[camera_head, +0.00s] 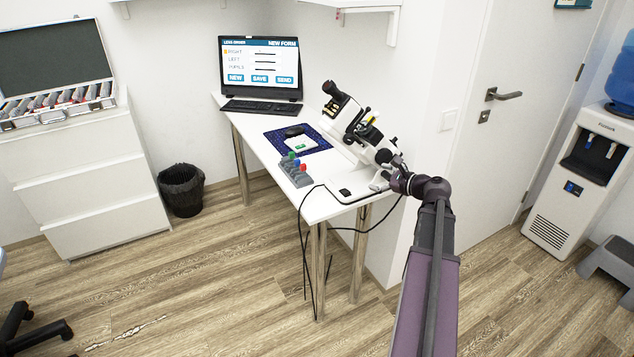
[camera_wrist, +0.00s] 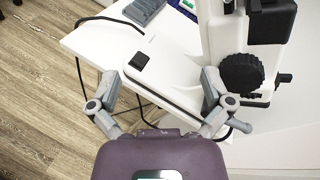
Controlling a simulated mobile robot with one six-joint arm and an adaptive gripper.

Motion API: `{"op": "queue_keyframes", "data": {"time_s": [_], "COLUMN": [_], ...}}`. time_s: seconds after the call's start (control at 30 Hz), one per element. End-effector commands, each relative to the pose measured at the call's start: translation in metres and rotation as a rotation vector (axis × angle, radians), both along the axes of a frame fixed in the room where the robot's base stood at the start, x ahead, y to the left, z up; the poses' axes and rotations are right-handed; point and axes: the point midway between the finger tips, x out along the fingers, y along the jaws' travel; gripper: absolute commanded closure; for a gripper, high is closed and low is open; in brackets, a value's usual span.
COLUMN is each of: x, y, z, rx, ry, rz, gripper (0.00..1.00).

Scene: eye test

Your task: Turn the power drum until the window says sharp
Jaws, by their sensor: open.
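The white and black lens-measuring instrument (camera_head: 352,128) stands on the right end of the white table (camera_head: 312,207). In the wrist view a black ribbed drum (camera_wrist: 242,73) sits on its side, right of my gripper. I cannot tell for sure that this is the power drum. My gripper (camera_wrist: 161,88) is open and empty, its fingers spread above the instrument's white base. The right finger is close to the drum, but I cannot tell whether it touches. In the head view my gripper (camera_head: 388,168) is beside the instrument's near end, partly hidden. No window text is readable.
A screen (camera_head: 261,62) with a form and a keyboard (camera_head: 261,106) stand at the table's back. Cables (camera_head: 310,240) hang off the front edge. A wall rises behind the instrument.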

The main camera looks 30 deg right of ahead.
Motion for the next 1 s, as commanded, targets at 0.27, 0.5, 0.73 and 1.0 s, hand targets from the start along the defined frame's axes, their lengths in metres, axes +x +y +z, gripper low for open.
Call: {"op": "queue_keyframes", "data": {"time_s": [0.27,0.5,0.73,1.0], "x": [0.009,0.014,0.017,0.018], "y": [0.04,0.073,0.105,0.143], "z": [0.007,0.01,0.013,0.018], "rx": [-0.124,-0.237,-0.346,-0.479], "ry": [0.038,0.069,0.093,0.118], "rz": [0.101,0.194,0.292,0.416], "gripper": [0.0,0.0,0.0,0.0]}}
